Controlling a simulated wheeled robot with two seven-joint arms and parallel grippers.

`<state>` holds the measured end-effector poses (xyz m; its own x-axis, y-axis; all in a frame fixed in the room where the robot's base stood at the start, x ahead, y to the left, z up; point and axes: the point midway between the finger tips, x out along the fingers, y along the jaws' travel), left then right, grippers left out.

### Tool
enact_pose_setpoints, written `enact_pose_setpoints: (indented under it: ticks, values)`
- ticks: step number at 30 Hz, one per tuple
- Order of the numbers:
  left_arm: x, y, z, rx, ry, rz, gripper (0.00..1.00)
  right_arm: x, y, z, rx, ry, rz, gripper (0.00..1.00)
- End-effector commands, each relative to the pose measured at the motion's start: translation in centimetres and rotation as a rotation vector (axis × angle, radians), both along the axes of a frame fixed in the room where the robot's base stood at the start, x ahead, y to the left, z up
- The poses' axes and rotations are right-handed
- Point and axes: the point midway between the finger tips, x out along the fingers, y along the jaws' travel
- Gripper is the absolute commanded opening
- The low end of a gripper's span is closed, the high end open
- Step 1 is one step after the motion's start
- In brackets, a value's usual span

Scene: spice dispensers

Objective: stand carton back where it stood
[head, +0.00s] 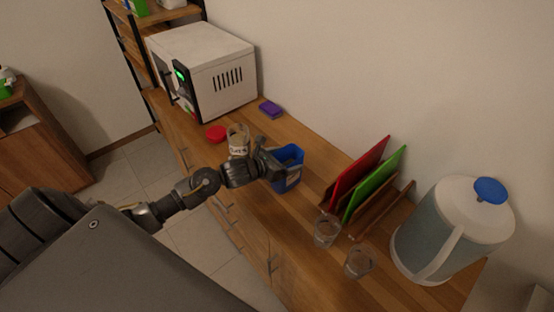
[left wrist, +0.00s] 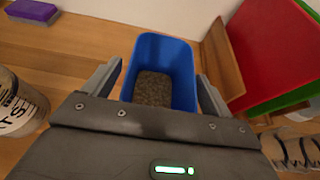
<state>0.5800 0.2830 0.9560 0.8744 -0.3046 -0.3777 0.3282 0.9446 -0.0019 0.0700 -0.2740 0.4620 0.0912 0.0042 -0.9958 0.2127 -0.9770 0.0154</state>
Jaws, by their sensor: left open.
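The blue carton (head: 287,166) is open at the top and stands upright on the wooden counter, in the middle of the head view. In the left wrist view the carton (left wrist: 163,60) shows brown grainy contents inside. My left gripper (head: 276,166) is open at the carton, with one finger on each side of it in the left wrist view (left wrist: 160,85). I cannot tell whether the fingers touch its walls. The carton's lower near part is hidden by my gripper. My right gripper is not in view.
A labelled jar (head: 238,139) stands left of the carton, near a red lid (head: 216,133). A purple sponge (head: 270,109) lies behind. Red (head: 358,172) and green (head: 375,183) boards, two glasses (head: 327,231) and a pitcher (head: 440,236) stand to the right. A microwave (head: 208,70) is at the far left.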

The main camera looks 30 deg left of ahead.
Motion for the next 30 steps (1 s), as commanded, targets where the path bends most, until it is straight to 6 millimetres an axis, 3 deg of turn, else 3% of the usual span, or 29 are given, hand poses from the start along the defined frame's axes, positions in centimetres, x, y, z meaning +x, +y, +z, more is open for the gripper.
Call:
enact_pose_setpoints:
  ticks: [18, 30]
  values:
    - [-9.5, 3.4, 3.9, 0.002, 0.002, 0.0, 0.85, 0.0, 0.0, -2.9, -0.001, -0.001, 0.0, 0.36]
    - [-10.5, 3.6, 4.6, -0.002, 0.001, 0.0, 0.85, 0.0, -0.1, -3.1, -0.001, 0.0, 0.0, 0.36]
